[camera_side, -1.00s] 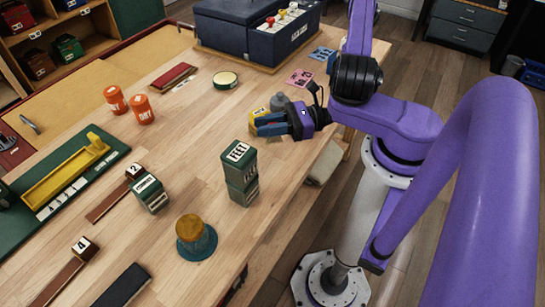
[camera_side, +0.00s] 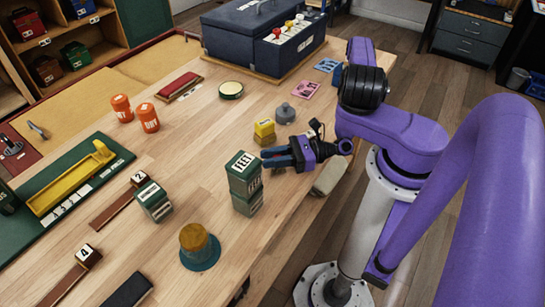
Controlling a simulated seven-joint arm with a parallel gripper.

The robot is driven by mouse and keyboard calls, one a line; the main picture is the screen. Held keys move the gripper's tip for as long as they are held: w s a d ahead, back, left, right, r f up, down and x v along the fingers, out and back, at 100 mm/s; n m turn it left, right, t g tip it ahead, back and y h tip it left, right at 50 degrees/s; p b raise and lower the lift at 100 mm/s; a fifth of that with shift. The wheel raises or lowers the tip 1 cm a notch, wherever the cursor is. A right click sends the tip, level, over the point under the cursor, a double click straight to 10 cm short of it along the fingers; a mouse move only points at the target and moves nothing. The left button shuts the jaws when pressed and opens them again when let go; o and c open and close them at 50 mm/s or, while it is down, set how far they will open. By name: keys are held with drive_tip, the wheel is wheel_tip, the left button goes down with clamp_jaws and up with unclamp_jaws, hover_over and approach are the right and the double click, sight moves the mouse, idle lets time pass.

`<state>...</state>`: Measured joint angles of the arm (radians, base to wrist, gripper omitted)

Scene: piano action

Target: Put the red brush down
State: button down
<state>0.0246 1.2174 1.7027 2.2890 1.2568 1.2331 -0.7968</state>
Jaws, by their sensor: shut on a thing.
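My gripper (camera_side: 272,158) is above the right part of the bench, with its blue fingers pointing left. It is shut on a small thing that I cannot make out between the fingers. The fingertips are close to the right side of a stack of green blocks (camera_side: 246,184) in the picture; I cannot tell whether they touch. A red bar-shaped thing with a pale lower edge (camera_side: 180,87) lies flat on the bench at the back left, well apart from my gripper. It may be the red brush, but I cannot be sure.
A yellow block stack (camera_side: 264,131) and a grey knobbed thing (camera_side: 285,114) stand just behind my gripper. Two orange canisters (camera_side: 148,118) and a green tray board (camera_side: 85,188) are left. The middle of the bench (camera_side: 200,150) is clear.

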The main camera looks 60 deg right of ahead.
drive_tip(key=c, duration=0.9)
unclamp_jaws()
drive_tip(key=shift+f, duration=0.15)
drive_tip(key=shift+c, duration=0.2)
